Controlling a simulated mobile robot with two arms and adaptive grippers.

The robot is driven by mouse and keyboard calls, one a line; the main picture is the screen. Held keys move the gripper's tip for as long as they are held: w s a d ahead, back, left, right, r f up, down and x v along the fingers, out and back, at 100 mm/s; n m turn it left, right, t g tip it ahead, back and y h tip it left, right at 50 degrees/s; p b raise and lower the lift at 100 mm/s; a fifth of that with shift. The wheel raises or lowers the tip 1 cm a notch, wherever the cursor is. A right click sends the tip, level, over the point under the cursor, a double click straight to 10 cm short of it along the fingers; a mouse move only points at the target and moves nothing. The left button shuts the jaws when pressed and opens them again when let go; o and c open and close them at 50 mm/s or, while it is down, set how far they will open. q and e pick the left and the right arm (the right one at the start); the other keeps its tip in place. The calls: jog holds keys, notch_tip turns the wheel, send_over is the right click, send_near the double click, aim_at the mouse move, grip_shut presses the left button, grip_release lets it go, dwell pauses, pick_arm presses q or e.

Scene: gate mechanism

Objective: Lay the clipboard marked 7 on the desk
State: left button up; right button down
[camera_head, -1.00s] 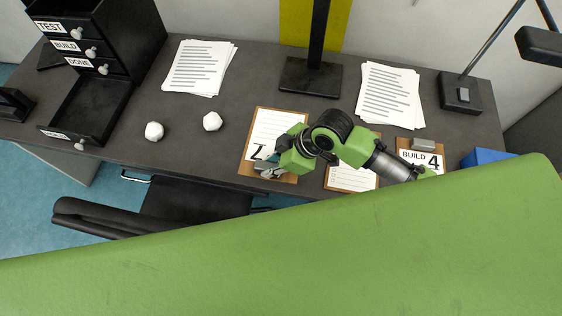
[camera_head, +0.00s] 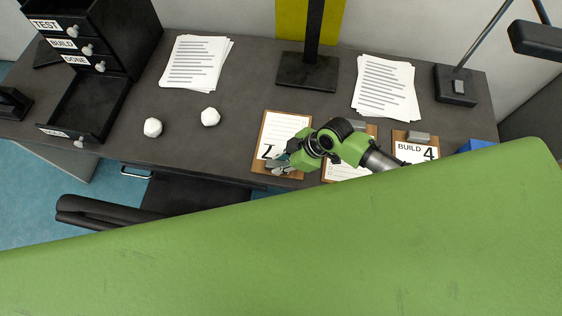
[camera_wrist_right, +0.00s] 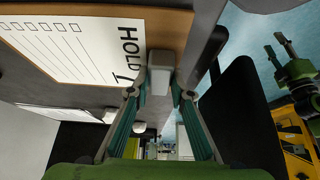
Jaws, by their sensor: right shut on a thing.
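The clipboard marked 7 (camera_head: 284,127) is brown with a white sheet and lies over the front part of the desk (camera_head: 235,130). In the right wrist view its sheet (camera_wrist_right: 85,40) reads HOLD and 7. My right gripper (camera_head: 279,167) is at its front end; in the right wrist view the fingers (camera_wrist_right: 159,88) are shut on its grey clip (camera_wrist_right: 160,70). Whether the board touches the desk I cannot tell. What looks like my left gripper (camera_wrist_right: 280,50) shows at the right of the right wrist view, too small to judge its jaws.
A second clipboard (camera_head: 343,172), partly hidden by my right arm, and the BUILD 4 clipboard (camera_head: 415,147) lie to the right. Paper stacks (camera_head: 197,62) (camera_head: 386,88) and a monitor stand (camera_head: 307,73) are behind. Two white lumps (camera_head: 210,117) (camera_head: 153,127) lie left. A black chair (camera_head: 195,185) stands in front.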

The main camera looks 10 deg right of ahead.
jog(key=c, duration=1.8)
grip_release()
jog(key=b+v, duration=0.1)
jog(key=v, duration=1.1)
jog(key=shift+s, duration=0.1)
